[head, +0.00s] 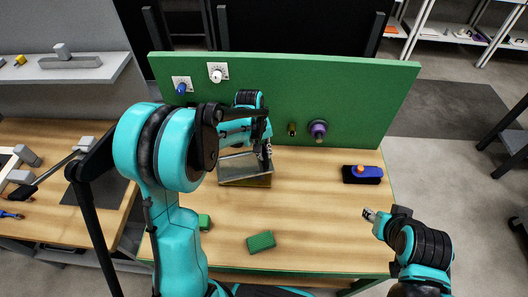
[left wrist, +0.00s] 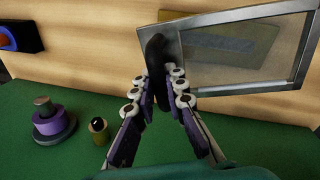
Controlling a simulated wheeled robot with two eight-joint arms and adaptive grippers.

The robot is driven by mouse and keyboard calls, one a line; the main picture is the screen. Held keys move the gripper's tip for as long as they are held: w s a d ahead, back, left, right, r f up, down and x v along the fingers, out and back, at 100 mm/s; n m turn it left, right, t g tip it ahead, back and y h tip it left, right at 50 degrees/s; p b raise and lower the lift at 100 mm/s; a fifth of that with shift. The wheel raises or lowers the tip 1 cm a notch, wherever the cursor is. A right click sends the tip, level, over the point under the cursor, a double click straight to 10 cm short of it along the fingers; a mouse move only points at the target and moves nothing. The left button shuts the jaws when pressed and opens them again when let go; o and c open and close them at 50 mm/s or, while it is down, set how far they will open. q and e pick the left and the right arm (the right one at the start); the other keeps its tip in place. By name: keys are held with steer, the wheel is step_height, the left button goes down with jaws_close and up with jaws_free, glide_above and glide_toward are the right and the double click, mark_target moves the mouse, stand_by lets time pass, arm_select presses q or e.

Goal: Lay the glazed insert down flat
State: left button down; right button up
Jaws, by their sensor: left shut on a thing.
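The glazed insert (head: 238,166) is a clear pane in a grey metal frame. It is over the wooden table, near the green back panel. In the left wrist view its frame (left wrist: 245,92) fills the upper right, with a dark upright handle (left wrist: 157,65) at its near side. My left gripper (head: 264,152) is shut on that handle; its fingers (left wrist: 160,88) show on both sides of it. A yellowish flat piece (head: 250,182) lies below the insert and shows through the pane. My right gripper (head: 371,214) is at the table's right side, away from the insert; its jaw gap is unclear.
The green panel (head: 350,90) stands behind, with a purple knob (head: 318,128) and a small brass knob (head: 291,129). A black block with a blue-orange top (head: 362,174) sits right. Green blocks (head: 261,242) lie in front. The middle right of the table (head: 310,200) is clear.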

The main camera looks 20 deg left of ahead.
arm_select(q)
steer(key=shift+d+f+b, duration=0.1)
steer(key=shift+f+b, duration=0.45)
steer(key=shift+f, duration=0.05)
step_height(320, 180, down, 5)
steer(key=b, duration=0.4)
steer(key=shift+f, duration=0.1)
steer(key=shift+f+b, duration=0.4)
steer(key=shift+b, duration=0.05)
steer(key=c, duration=1.5)
jaws_free()
steer(key=shift+r, duration=0.15)
